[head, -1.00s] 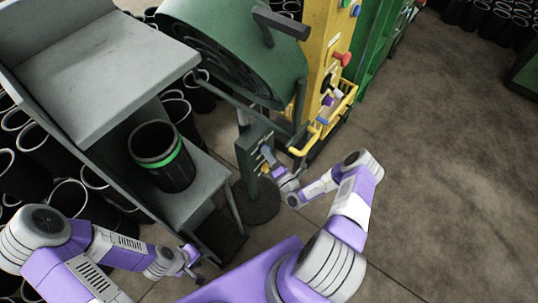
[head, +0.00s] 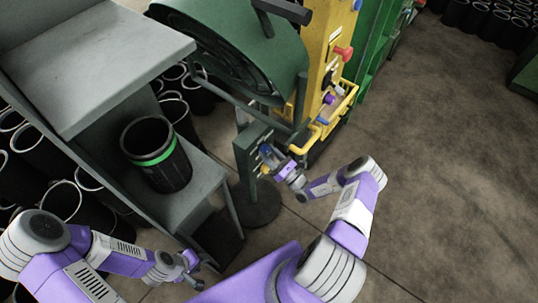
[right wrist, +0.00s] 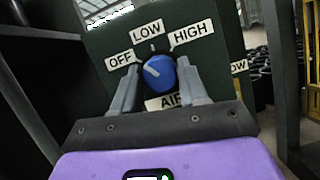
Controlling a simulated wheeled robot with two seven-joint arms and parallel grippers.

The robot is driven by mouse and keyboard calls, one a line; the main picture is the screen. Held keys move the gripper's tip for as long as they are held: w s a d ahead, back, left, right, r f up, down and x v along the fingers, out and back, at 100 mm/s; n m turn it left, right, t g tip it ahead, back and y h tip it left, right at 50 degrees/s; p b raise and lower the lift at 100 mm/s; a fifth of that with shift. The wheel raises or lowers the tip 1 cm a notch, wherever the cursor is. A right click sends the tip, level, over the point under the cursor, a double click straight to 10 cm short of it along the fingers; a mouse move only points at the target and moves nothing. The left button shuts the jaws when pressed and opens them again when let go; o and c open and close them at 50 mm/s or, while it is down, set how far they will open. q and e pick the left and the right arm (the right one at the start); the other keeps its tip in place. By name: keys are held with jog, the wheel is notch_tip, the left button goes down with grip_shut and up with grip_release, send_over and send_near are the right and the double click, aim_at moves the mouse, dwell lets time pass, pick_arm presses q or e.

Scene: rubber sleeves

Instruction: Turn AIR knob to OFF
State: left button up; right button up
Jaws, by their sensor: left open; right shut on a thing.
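The blue AIR knob (right wrist: 160,76) is on a dark green panel (right wrist: 100,42) with OFF, LOW and HIGH labels around its top. Its pale pointer mark lies toward the upper left, on the side of the OFF label (right wrist: 120,60). My right gripper (right wrist: 161,74) is shut on the knob, one finger on each side. In the head view my right gripper (head: 276,162) is at the panel's face and partly covers the knob. My left gripper (head: 190,268) is open and empty, low beside the grey bench.
A black rubber sleeve (head: 170,172) with a green band stands on the grey bench's lower shelf (head: 205,194). A green drum (head: 235,45) is above the panel. A yellow control post (head: 322,55) stands behind.

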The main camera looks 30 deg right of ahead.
jog(key=shift+n+g+y, duration=0.4)
jog(key=shift+n+y, duration=0.5)
jog(key=shift+n, duration=0.6)
jog(key=o, duration=1)
jog(key=shift+o, duration=0.2)
jog(key=shift+s+d, duration=0.1)
jog(key=v, duration=0.7)
jog(key=shift+s+f, duration=0.15)
jog(key=shift+f, duration=0.05)
